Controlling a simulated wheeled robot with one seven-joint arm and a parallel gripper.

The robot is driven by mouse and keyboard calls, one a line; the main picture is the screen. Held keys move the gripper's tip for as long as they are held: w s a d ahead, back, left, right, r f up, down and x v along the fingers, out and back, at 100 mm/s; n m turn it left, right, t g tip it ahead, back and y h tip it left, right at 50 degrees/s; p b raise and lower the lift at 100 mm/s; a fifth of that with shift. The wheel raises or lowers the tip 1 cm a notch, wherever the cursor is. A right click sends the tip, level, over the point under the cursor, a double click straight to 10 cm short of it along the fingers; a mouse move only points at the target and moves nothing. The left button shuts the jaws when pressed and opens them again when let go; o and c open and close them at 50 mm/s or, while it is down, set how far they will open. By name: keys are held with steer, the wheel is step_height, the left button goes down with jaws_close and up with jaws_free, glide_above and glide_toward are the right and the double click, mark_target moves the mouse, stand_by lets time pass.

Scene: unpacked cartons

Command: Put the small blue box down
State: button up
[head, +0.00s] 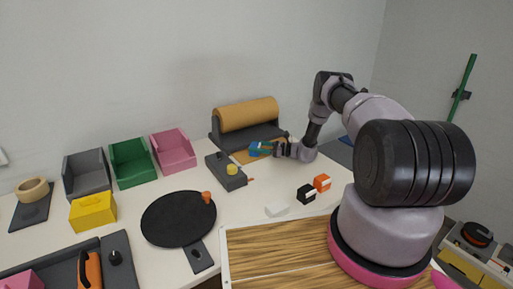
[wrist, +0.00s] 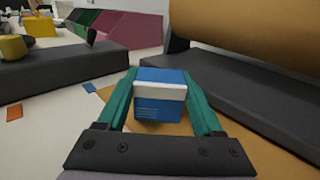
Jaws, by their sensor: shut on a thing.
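The small blue box (wrist: 160,95) has a white band across it and sits between the two green fingers of my gripper (wrist: 163,100) in the wrist view. My gripper is shut on it. In the head view the blue box (head: 256,150) is small, held by my gripper (head: 268,149) in front of the brown paper roll. Brown paper (wrist: 180,150) lies beneath it in the wrist view. I cannot tell whether the box touches the paper, as the gripper's palm hides the near part.
The paper roll (head: 248,113) on its dark stand (head: 219,138) is close behind. A dark grey control block (head: 226,171) with a yellow knob is at left. White table surface (head: 262,190) is free in front.

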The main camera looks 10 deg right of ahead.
steer(key=shift+f, duration=0.15)
steer(key=o, duration=1.3)
